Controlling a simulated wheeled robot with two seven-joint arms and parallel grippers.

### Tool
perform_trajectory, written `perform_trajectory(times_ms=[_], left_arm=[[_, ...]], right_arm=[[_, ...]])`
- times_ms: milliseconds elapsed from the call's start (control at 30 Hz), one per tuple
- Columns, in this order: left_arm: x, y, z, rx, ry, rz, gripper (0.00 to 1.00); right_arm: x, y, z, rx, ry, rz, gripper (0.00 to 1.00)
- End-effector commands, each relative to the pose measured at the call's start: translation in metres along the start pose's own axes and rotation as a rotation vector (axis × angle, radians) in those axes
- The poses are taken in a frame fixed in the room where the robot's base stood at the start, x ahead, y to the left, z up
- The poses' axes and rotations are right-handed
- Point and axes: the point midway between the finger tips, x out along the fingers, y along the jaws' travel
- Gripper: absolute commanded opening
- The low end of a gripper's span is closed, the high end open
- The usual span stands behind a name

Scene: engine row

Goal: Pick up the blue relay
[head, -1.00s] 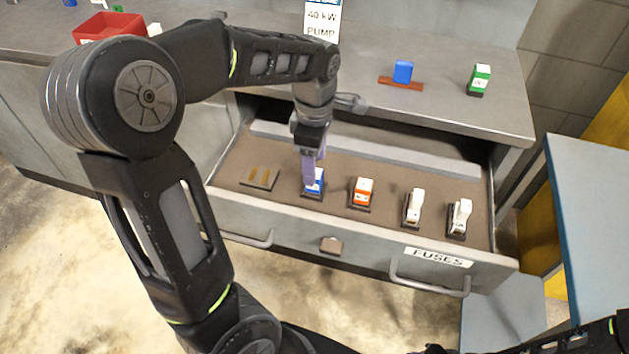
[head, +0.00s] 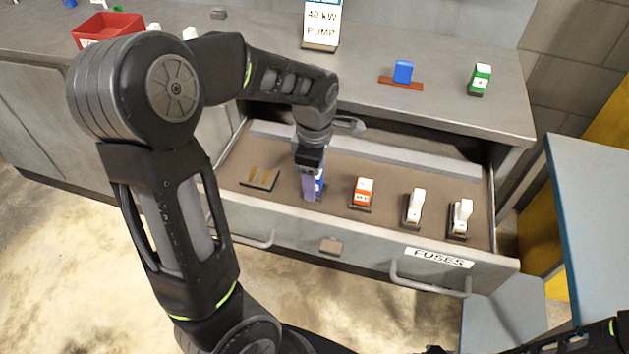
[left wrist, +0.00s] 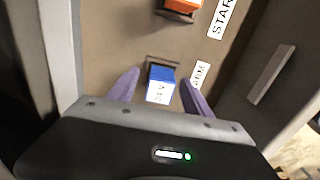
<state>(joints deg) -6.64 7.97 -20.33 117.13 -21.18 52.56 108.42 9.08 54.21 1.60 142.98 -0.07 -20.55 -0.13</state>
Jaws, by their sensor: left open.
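The blue relay (left wrist: 160,82), with a white label marked 24V, stands on a dark base in the open drawer (head: 340,222). In the head view the relay (head: 320,182) is mostly hidden behind my left gripper (head: 310,190). My left gripper also shows in the left wrist view (left wrist: 160,92), with its purple fingers open, one on each side of the relay. The gripper points down over the relay. I cannot tell whether the fingers touch it. My right gripper is not clearly in view; only part of a dark arm shows at the lower right.
In the drawer, an orange relay (head: 363,192) and two white ones (head: 414,206) stand right of the blue relay. An empty base (head: 260,178) lies to its left. Another blue block (head: 403,71) and a green one (head: 480,79) stand on the counter. The drawer front is labelled FUSES.

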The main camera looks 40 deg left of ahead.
Motion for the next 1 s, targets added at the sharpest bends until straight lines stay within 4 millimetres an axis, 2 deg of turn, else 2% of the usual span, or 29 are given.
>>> perform_trajectory(times_ms=[133,800,1000], left_arm=[[-0.0001,0.0,0.0,0.0,0.0,0.0,0.57],[-0.0001,0.0,0.0001,0.0,0.0,0.0,0.02],[-0.0002,0.0,0.0001,0.0,0.0,0.0,0.0]], right_arm=[[0.0,0.0,0.0,0.0,0.0,0.0,0.36],[0.0,0.0,0.0,0.0,0.0,0.0,0.36],[0.0,0.0,0.0,0.0,0.0,0.0,0.36]])
